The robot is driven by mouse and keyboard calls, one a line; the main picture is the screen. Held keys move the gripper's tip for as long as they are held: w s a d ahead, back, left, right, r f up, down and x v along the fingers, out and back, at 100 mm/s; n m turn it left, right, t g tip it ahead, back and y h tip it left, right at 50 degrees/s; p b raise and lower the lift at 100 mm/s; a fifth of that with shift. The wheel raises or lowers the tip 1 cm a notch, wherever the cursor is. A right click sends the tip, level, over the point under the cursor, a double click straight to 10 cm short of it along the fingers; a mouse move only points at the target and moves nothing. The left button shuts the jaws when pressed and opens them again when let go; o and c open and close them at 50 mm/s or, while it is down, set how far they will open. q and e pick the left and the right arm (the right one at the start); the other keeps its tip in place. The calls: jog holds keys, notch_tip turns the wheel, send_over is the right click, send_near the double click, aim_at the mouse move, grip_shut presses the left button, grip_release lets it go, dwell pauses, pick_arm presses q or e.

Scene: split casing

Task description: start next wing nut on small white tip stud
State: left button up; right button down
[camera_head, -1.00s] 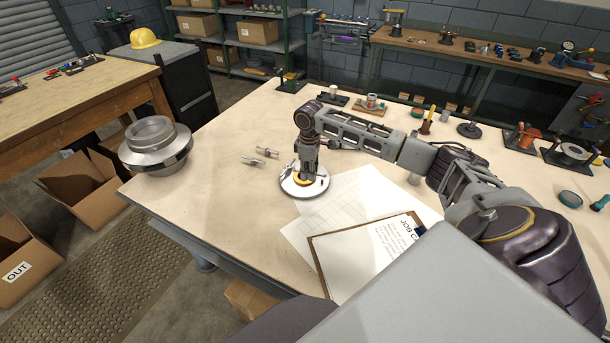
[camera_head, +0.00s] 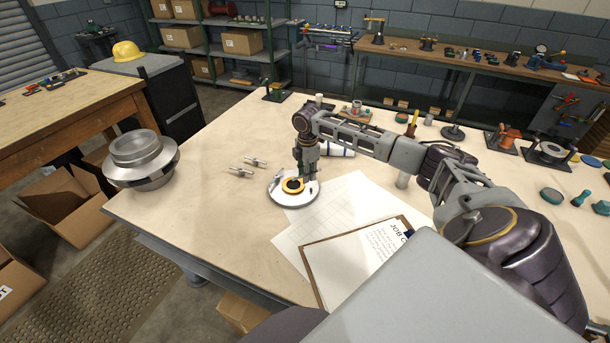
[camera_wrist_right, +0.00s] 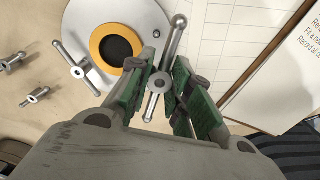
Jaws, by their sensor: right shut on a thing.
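The round white casing part (camera_head: 281,197) lies flat on the bench, with an orange ring (camera_head: 292,185) around a dark centre. My right gripper (camera_wrist_right: 165,78) is shut on a metal wing nut (camera_wrist_right: 160,83), whose long bar sticks out between the green fingers. In the head view the gripper (camera_head: 307,178) is low at the casing's right side. Another wing nut (camera_wrist_right: 77,72) sits at the casing's rim. Two loose wing nuts lie on the bench (camera_head: 240,172) (camera_head: 256,162). I cannot tell whether the held nut touches a stud; no white stud tip is clear. My left gripper is not in view.
A clipboard (camera_head: 358,255) and gridded paper (camera_head: 335,205) lie right of and in front of the casing. A large metal housing (camera_head: 142,160) stands at the bench's left corner. Small tools and stands line the back and right. Bench left of the casing is mostly clear.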

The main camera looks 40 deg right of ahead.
jog(key=n, duration=0.1)
jog(key=d+n, duration=0.1)
jog(key=shift+w+n, duration=0.1)
jog(key=shift+n, duration=0.3)
jog(key=n, duration=0.2)
jog(key=d+n, duration=0.1)
jog(key=n, duration=0.4)
jog(key=shift+w+d+f, duration=0.2)
jog(key=shift+f, duration=0.05)
jog(key=shift+w+d+f+n, duration=0.1)
jog(key=shift+d+n, duration=0.05)
jog(key=shift+n, duration=1.85)
jog(key=shift+f, duration=0.15)
